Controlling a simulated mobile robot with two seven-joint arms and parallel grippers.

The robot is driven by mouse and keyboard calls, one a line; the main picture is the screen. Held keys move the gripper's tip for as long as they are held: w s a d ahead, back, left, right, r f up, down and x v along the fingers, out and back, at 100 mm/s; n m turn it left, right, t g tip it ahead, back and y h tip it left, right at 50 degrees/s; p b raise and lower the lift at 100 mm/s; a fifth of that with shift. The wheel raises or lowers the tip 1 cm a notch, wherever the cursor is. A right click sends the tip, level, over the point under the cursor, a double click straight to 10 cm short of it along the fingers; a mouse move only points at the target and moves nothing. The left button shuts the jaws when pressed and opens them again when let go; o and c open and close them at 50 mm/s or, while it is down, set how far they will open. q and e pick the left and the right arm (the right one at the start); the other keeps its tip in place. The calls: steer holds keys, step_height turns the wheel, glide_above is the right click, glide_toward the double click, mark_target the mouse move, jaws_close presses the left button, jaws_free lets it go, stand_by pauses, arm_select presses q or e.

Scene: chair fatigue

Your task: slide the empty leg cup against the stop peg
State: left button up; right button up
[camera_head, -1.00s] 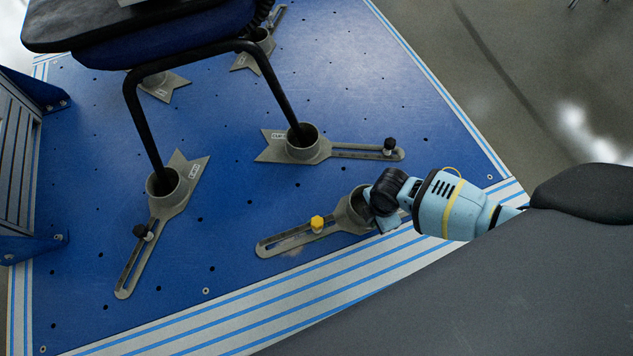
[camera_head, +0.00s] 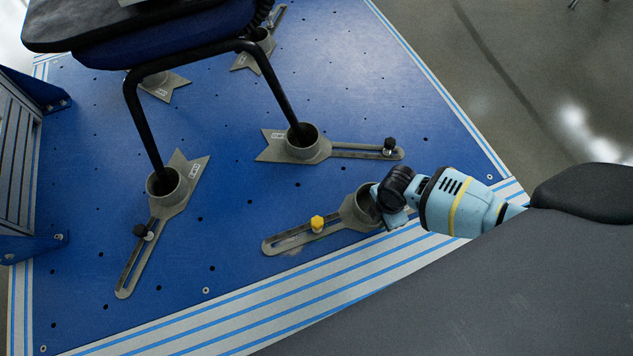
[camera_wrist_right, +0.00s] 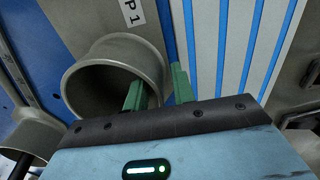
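The empty leg cup (camera_head: 360,208) is a grey round socket on a slotted bar (camera_head: 285,241), lying on the blue plate near its striped front edge. A yellow knob (camera_head: 318,223) stands in the bar's slot. My right gripper (camera_head: 383,205) is at the cup's right side. In the right wrist view its green fingers (camera_wrist_right: 160,90) straddle the wall of the cup (camera_wrist_right: 110,55), one inside and one outside, with the wall between them. The cup's inside looks empty. I cannot make out the stop peg. My left gripper is not in view.
The blue plate (camera_head: 240,215) has small holes. Two nearby cups (camera_head: 303,148) (camera_head: 166,190) hold chair legs (camera_head: 145,130) and have black knobs. A slatted grey structure (camera_head: 18,160) stands at left. Clear plate lies left of the empty cup.

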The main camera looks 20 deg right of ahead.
stand_by(0.3)
steer(key=shift+r, duration=0.25)
steer(key=shift+r+p, duration=1.4)
steer(key=shift+r, duration=0.05)
steer(key=shift+r+p, duration=1.05)
steer(key=shift+r, duration=0.25)
